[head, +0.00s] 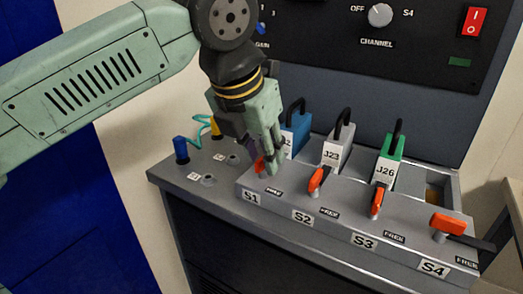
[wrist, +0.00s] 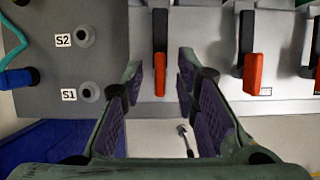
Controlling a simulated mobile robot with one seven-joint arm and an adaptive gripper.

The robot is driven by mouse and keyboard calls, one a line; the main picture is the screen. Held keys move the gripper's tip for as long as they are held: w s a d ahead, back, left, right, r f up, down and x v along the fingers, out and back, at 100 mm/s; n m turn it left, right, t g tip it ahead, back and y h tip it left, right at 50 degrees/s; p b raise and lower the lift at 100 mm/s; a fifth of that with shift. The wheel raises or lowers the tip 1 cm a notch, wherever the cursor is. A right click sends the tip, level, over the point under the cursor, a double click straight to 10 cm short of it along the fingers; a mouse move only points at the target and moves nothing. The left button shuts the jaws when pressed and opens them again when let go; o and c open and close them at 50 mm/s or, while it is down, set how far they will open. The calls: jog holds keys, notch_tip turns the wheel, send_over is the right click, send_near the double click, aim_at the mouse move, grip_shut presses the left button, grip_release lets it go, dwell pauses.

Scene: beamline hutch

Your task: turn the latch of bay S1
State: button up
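The orange latch of bay S1 (head: 260,164) is at the left end of the grey bay block, above the S1 label (head: 251,197). In the head view it is partly hidden by my gripper (head: 271,165), which points down over it. In the wrist view the orange latch (wrist: 160,75) points toward the bottom of the picture, between the fingers of my gripper (wrist: 160,68). The fingers are apart, with a gap on each side of the latch. A blue module (head: 296,130) with a black handle sits in bay S1.
Latches S2 (head: 317,180) and S3 (head: 376,201) stand beside modules J23 (head: 337,147) and J26 (head: 387,165). The S4 latch (head: 448,223) is turned sideways by an empty bay. A blue plug (head: 181,149) with a green cable is at left. A control panel (head: 400,50) stands behind.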

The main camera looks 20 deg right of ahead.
jog(key=shift+r, duration=0.1)
jog(key=v, duration=1.1)
jog(key=shift+a+r, duration=0.15)
jog(key=shift+r, duration=0.25)
